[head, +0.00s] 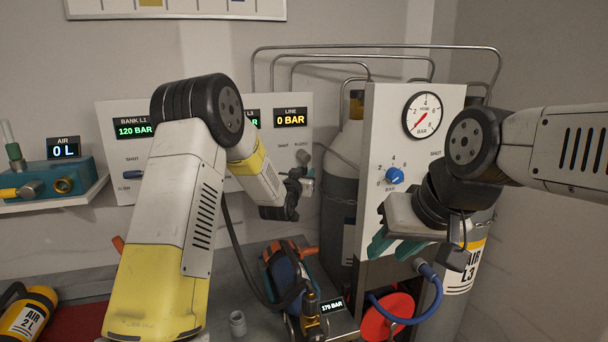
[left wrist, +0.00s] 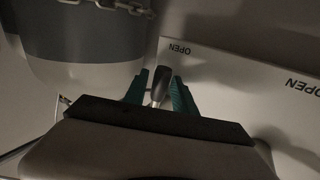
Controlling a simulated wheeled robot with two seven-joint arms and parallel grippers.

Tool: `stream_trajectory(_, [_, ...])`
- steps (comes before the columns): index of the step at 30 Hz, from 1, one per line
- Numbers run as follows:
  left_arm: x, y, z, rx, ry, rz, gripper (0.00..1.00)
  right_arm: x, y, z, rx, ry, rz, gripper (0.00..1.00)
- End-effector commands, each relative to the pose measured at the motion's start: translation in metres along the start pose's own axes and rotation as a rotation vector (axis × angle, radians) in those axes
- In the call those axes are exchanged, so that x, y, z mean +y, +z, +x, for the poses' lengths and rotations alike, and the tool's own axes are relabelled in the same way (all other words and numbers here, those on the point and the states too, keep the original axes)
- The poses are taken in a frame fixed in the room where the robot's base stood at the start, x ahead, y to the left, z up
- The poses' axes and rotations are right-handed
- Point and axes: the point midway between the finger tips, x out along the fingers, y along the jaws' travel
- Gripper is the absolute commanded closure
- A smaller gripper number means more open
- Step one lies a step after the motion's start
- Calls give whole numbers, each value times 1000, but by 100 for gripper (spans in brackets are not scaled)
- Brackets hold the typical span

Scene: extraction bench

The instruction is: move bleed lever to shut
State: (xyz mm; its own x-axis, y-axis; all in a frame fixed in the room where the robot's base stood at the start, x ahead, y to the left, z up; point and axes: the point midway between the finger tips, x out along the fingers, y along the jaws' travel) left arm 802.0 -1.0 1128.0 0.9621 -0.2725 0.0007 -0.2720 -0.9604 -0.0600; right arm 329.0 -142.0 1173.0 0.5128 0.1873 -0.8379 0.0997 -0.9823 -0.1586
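The bleed lever is a small grey lever (head: 303,157) at the right edge of the white bank panel, under the BLEED label. In the left wrist view its dark knob (left wrist: 160,88) stands between the two teal fingers, beside an upside-down OPEN label. My left gripper (left wrist: 160,93) is open around it, with gaps visible on both sides of the knob. In the head view my left gripper (head: 303,178) is at the panel's right end, its fingers mostly hidden. My right gripper (head: 393,247) hangs before the regulator panel, fingers apart and empty.
The white bank panel (head: 105,155) shows 120 BAR and LINE 0 BAR. The regulator panel (head: 372,130) with a gauge (head: 422,115) and blue knob (head: 395,176) stands to the right. A grey cylinder (head: 338,200) is between them. A small grey cup (head: 237,323) is on the bench.

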Motion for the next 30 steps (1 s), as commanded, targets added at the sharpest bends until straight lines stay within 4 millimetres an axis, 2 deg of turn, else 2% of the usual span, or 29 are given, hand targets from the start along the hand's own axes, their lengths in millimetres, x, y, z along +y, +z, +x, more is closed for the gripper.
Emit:
stream_trajectory(6, [0, 0, 0, -1, 0, 0, 68, 0, 0, 0, 0, 0, 0, 64])
stream_trajectory(11, [0, 0, 0, -1, 0, 0, 97, 0, 0, 0, 0, 0, 0, 64])
stream_trajectory(12, [0, 0, 0, -1, 0, 0, 100, 0, 0, 0, 0, 0, 0, 64])
stream_trajectory(30, [0, 0, 0, -1, 0, 0, 100, 0, 0, 0, 0, 0, 0, 64])
